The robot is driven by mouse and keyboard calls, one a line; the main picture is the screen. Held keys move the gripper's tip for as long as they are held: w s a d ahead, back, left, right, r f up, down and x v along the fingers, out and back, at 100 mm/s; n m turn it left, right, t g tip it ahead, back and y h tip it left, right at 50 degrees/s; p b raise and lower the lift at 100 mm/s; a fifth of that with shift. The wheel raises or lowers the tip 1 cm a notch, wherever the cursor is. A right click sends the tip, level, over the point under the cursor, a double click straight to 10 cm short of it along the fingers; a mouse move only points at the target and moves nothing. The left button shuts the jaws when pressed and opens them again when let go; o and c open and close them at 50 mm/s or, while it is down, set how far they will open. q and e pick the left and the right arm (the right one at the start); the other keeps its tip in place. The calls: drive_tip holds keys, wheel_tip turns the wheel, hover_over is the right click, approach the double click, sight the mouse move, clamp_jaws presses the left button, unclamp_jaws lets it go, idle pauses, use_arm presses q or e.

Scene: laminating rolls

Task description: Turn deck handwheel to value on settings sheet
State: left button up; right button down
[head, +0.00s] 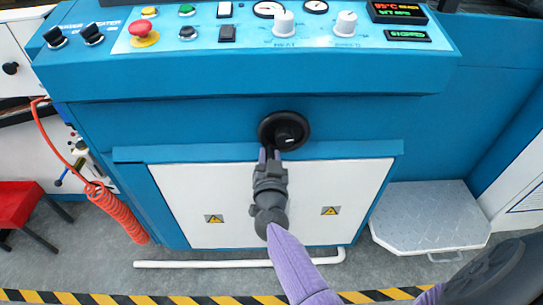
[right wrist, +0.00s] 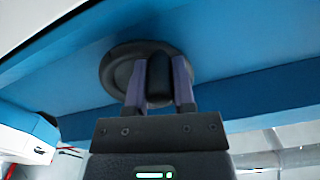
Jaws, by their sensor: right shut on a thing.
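The black deck handwheel (head: 284,130) sits on the front of the blue machine, below the control panel. My right gripper (head: 269,155) reaches up to it from below. In the right wrist view, the two purple fingers of my right gripper (right wrist: 159,90) are shut on the dark knob (right wrist: 159,78) of the handwheel (right wrist: 120,70), one finger on each side. No scale reading on the wheel is legible. The settings sheet cannot be made out in these views. My left gripper is not in view.
The control panel (head: 250,38) above carries a red emergency button (head: 144,33), knobs, gauges and lit displays (head: 398,12). White doors (head: 275,200) with warning labels are below. A coiled orange hose (head: 118,212) and red stool (head: 18,203) stand left, a grey step (head: 428,218) right.

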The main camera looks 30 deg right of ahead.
sight(261, 134)
drive_tip(key=shift+w+a+r+m+p, duration=0.15)
drive_tip(key=shift+a+r+m+p, duration=0.2)
drive_tip(key=shift+m, duration=0.55)
drive_tip(key=m, duration=0.1)
drive_tip(key=r+m+p, duration=0.1)
drive_tip(key=shift+w+a+m, duration=0.15)
drive_tip(key=shift+m, duration=0.15)
drive_tip(key=m, duration=0.1)
drive_tip(key=r+m+p, duration=0.1)
drive_tip(key=m, duration=0.1)
drive_tip(key=r+m+p, duration=0.1)
drive_tip(key=m, duration=0.1)
drive_tip(key=shift+w+a+r, duration=0.15)
drive_tip(key=shift+a, duration=0.1)
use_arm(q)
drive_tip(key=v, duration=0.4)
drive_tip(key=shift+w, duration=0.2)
use_arm(e)
drive_tip(key=shift+r+m, duration=0.2)
drive_tip(key=shift+m, duration=0.4)
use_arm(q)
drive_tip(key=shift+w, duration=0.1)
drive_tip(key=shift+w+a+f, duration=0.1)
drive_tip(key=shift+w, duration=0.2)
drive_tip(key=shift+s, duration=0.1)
